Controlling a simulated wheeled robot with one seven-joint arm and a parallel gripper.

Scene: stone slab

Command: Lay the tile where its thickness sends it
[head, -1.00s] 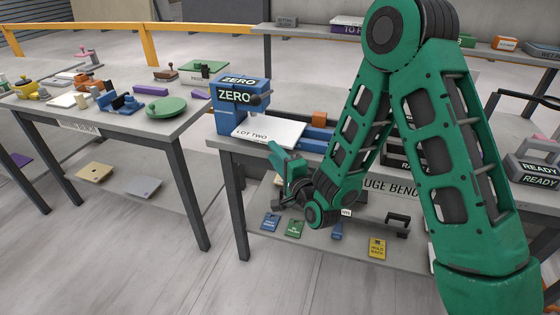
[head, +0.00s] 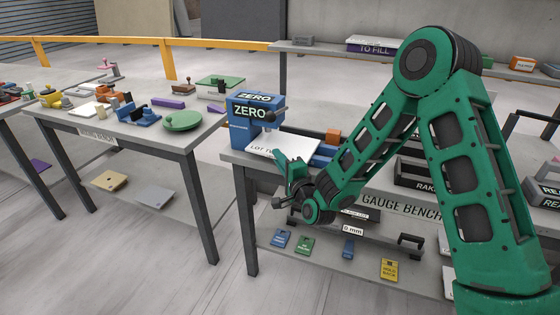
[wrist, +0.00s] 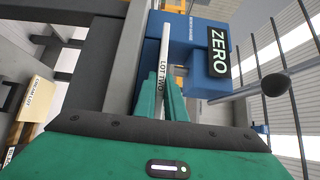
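The white tile (head: 285,146), marked LOT TWO, lies flat by the blue gauge marked ZERO (head: 255,125), at the left end of the gauge bench. In the wrist view the tile (wrist: 165,45) shows edge-on as a narrow white strip beside the blue gauge (wrist: 200,68). My gripper (head: 279,156) is at the tile's front edge, with its green fingers reaching toward it. In the wrist view my gripper (wrist: 163,88) has a finger on each side of the tile's edge, very near it. I cannot tell whether they touch or press it.
The gauge bench (head: 225,156) has a lower shelf with several coloured tags, including a yellow one (head: 389,268). Dark racks (head: 412,180) stand right, partly behind my arm. The left table (head: 170,140) holds a green dish (head: 183,121) and several objects. Open floor separates the tables.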

